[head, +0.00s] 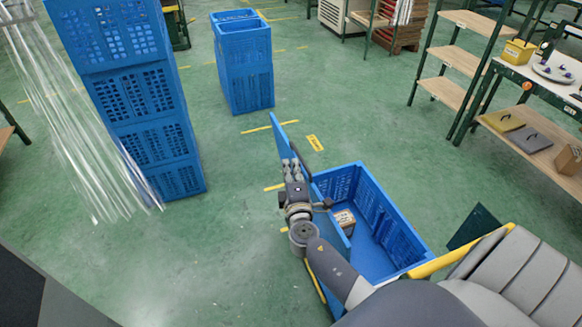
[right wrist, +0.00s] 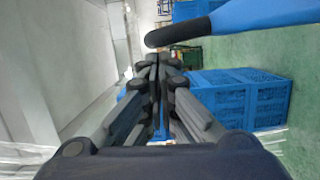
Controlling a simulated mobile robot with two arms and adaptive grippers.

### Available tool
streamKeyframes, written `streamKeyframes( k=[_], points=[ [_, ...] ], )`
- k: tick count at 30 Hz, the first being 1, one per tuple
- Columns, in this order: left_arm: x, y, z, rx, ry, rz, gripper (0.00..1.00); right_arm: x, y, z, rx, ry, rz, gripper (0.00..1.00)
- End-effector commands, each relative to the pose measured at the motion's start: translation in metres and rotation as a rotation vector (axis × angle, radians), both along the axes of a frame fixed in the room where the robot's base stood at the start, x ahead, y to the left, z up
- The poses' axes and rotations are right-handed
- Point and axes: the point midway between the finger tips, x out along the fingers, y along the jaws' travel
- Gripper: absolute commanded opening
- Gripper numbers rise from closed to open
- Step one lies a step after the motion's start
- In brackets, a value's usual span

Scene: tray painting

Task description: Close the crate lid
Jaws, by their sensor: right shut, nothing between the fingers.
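My right arm hides part of the crate and lid. My left gripper is out of view.
A small labelled box (head: 344,217) lies in the crate. A tall stack of blue crates (head: 150,100) stands at left, beside clear hanging strips (head: 75,110). Another crate stack (head: 245,75) stands behind. A workbench (head: 520,85) with shelves is at right. Floor between is free.

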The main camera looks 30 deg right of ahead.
Motion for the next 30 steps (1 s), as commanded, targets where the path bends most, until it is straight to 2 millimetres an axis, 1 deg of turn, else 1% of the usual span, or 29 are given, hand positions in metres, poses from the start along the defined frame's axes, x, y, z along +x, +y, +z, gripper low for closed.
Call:
streamKeyframes(
  k=[5,8,11,14,15,17,18,20,21,24,27,30],
  points=[
    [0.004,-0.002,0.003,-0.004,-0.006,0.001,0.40,-0.004,-0.015,0.004,0.027,-0.006,-0.003,0.00],
    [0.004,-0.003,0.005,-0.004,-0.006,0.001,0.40,-0.008,-0.033,0.009,0.062,-0.016,-0.004,0.00],
    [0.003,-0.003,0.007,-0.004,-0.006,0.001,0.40,-0.014,-0.059,0.013,0.118,-0.029,-0.004,0.00],
    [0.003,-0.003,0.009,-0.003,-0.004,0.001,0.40,-0.022,-0.093,0.015,0.189,-0.045,-0.005,0.00],
    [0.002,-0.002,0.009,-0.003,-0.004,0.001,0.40,-0.026,-0.108,0.016,0.222,-0.053,-0.004,0.00],
    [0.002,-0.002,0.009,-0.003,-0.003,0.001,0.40,-0.032,-0.132,0.014,0.275,-0.064,-0.005,0.00],
    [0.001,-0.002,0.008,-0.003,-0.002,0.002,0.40,-0.036,-0.148,0.013,0.311,-0.074,-0.005,0.00],
    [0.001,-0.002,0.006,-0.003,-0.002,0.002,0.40,-0.041,-0.173,0.010,0.365,-0.087,-0.005,0.00],
    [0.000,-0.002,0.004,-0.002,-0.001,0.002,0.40,-0.045,-0.189,0.006,0.401,-0.094,-0.005,0.00],
    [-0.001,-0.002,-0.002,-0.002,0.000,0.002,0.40,-0.054,-0.225,-0.004,0.486,-0.115,-0.005,0.00],
    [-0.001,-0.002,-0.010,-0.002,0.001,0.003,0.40,-0.061,-0.256,-0.015,0.560,-0.132,-0.004,0.00],
    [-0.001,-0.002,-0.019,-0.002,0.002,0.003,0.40,-0.067,-0.282,-0.027,0.624,-0.147,-0.004,0.00]
  ],
)
